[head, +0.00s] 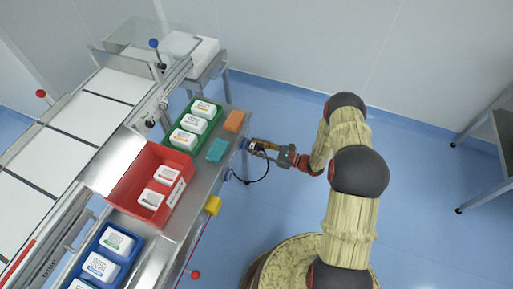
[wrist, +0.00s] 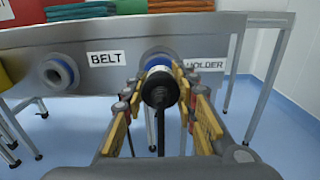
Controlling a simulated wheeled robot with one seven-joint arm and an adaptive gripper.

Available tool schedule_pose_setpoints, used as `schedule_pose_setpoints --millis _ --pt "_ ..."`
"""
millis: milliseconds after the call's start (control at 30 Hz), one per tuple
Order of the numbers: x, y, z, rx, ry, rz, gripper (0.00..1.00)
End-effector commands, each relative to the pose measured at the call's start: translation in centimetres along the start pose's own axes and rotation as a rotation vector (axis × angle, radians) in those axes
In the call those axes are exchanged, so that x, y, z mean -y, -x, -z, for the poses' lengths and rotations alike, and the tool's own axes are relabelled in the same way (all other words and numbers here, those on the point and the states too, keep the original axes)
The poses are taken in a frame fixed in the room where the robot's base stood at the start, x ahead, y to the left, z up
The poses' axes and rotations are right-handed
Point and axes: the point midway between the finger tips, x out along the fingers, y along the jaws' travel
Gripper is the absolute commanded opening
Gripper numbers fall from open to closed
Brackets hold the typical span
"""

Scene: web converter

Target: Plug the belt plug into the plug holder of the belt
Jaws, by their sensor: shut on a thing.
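My gripper (wrist: 160,72) is shut on the black belt plug (wrist: 160,90), and its yellow finger pads lie on both sides of it. The plug's cable hangs below it. The plug is lined up in front of a round blue-and-white socket (wrist: 158,58), between the BELT label (wrist: 106,58) and the HOLDER label (wrist: 203,65). The plug hides most of this socket, so I cannot tell how far in it sits. A second round socket with a blue ring (wrist: 57,73) is empty, left of the BELT label. In the head view, my gripper (head: 262,147) is at the table's right side.
The metal table (head: 185,222) carries a red crate (head: 125,188), a blue crate (head: 103,260), a green crate (head: 172,134) and teal (head: 217,149) and orange (head: 234,121) stacks. A yellow box (head: 212,205) is on its edge.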

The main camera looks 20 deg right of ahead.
Motion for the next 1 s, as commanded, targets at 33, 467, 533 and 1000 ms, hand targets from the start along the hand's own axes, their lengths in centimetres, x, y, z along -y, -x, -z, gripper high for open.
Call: schedule_pose_setpoints --millis 33,467,533,1000 --pt "0.0 -0.11 -0.01 0.0 0.0 0.0 0.0" --pt "0.0 -0.47 -0.02 0.0 0.0 0.0 0.0" --pt "0.01 -0.47 -0.01 0.0 0.0 0.0 0.31" --pt "-0.01 -0.46 0.01 0.0 0.0 0.0 0.5"
